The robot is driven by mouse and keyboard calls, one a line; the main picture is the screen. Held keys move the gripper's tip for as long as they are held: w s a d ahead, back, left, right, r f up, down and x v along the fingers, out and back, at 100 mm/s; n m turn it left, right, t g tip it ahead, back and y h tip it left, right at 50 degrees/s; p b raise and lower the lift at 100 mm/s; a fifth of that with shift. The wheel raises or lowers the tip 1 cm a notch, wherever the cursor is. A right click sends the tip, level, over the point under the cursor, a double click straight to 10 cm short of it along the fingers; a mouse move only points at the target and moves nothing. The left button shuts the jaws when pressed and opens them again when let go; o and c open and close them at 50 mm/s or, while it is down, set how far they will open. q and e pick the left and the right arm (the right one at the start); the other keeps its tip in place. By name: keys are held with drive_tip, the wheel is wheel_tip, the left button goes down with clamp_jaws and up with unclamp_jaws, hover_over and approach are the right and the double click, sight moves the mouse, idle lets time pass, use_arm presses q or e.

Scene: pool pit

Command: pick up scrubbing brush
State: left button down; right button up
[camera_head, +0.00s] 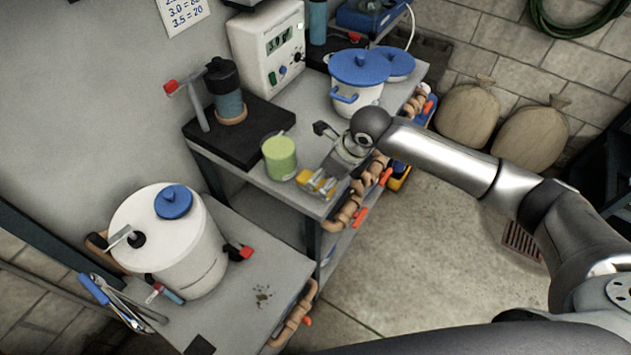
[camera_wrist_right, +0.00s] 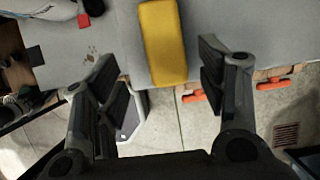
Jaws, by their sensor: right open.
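A yellow block, seemingly the scrubbing brush, (camera_wrist_right: 163,42) lies at the front edge of the grey bench top in the right wrist view. Its bristles do not show. In the head view a yellow piece of it (camera_head: 304,177) shows beside my right gripper (camera_head: 331,157), partly hidden by a finger. My right gripper is open. In the right wrist view its two fingers (camera_wrist_right: 160,75) stand apart to the left and right of the block, with gaps on both sides. My left gripper is not in view.
A green cup (camera_head: 279,158) stands close to the left of my right gripper. A white pot with a blue lid (camera_head: 357,98) stands behind it. Pipes with red valve handles (camera_head: 360,217) run along the bench front. A white barrel (camera_head: 180,250) stands on the lower table.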

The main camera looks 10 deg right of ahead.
sight(306, 174)
drive_tip(key=shift+w+a+f+p, duration=0.1)
drive_tip(key=shift+w+f+p, duration=0.15)
drive_tip(key=shift+f+p, duration=0.1)
drive_tip(key=p+x, duration=0.1)
drive_tip(key=x, duration=0.1)
drive_tip(key=p+x, duration=0.1)
drive_tip(key=x, duration=0.1)
drive_tip(key=shift+w+r, duration=0.15)
drive_tip(key=shift+w, duration=0.15)
drive_tip(key=shift+w+a+f, duration=0.1)
drive_tip(key=shift+f, duration=0.3)
drive_tip(key=shift+f+b, duration=0.25)
drive_tip(key=shift+b, duration=0.2)
drive_tip(key=shift+c, duration=0.5)
drive_tip(key=c, duration=1.1)
drive_tip(key=shift+r, duration=0.1)
